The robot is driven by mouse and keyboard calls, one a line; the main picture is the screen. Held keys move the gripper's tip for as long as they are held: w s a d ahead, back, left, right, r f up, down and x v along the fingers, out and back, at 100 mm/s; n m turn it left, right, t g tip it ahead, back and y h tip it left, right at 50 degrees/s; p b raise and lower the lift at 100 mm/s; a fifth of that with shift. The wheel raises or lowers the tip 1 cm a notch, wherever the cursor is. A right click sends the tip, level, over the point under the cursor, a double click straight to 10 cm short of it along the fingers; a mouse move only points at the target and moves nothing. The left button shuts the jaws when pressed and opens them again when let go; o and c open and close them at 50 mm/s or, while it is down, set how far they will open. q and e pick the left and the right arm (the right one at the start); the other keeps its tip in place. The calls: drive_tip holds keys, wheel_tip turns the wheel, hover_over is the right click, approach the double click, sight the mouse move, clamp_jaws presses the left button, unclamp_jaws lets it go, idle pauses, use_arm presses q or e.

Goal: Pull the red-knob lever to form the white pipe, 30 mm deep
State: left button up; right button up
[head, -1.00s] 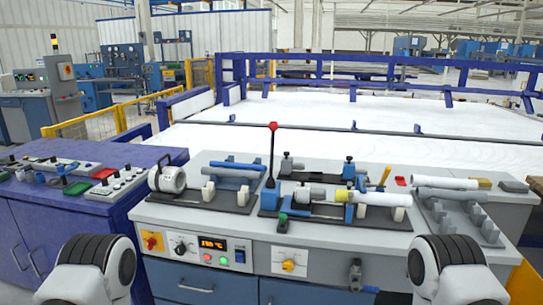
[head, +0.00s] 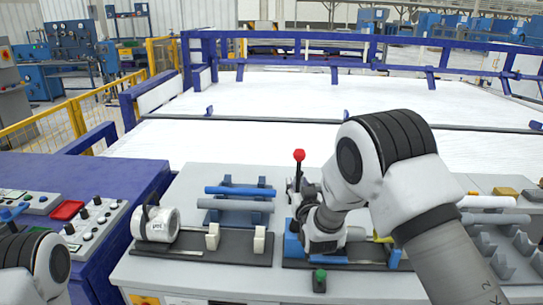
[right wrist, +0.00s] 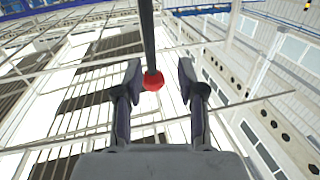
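The lever's red knob (head: 299,155) stands up on its dark rod behind the forming fixture, left of my right arm. My right gripper (head: 301,188) is at the lever, partly hidden by its own wrist. In the right wrist view, the gripper (right wrist: 158,82) is open, and the red knob (right wrist: 153,81) shows between its two fingers. I see a gap on each side of the knob. The white pipe in the fixture is hidden behind my right arm.
A white cylindrical heater (head: 157,224) stands left of the fixture. A blue pipe (head: 240,190) and a grey pipe (head: 236,205) lie behind it. Another white pipe (head: 486,201) rests on a grey rack at right.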

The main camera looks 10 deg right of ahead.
sight(299, 171)
drive_tip(key=w, duration=0.2)
drive_tip(key=w+d+p, duration=0.1)
drive_tip(key=w, duration=0.1)
drive_tip(key=w+p, duration=0.1)
drive_tip(key=w, duration=0.1)
drive_tip(key=shift+w+d+r, duration=0.3)
drive_tip(key=shift+r, duration=0.05)
drive_tip(key=shift+s+d+r, duration=0.15)
drive_tip(key=shift+s+d, duration=0.05)
drive_tip(key=shift+s, duration=0.2)
drive_tip(key=c, duration=0.5)
use_arm(q)
drive_tip(key=r, duration=0.2)
drive_tip(key=s, duration=0.1)
drive_tip(key=shift+s+d+r, duration=0.1)
drive_tip(key=shift+d+r, duration=0.15)
drive_tip(key=shift+r, duration=0.15)
use_arm(e)
drive_tip(key=shift+a, duration=0.1)
clamp_jaws()
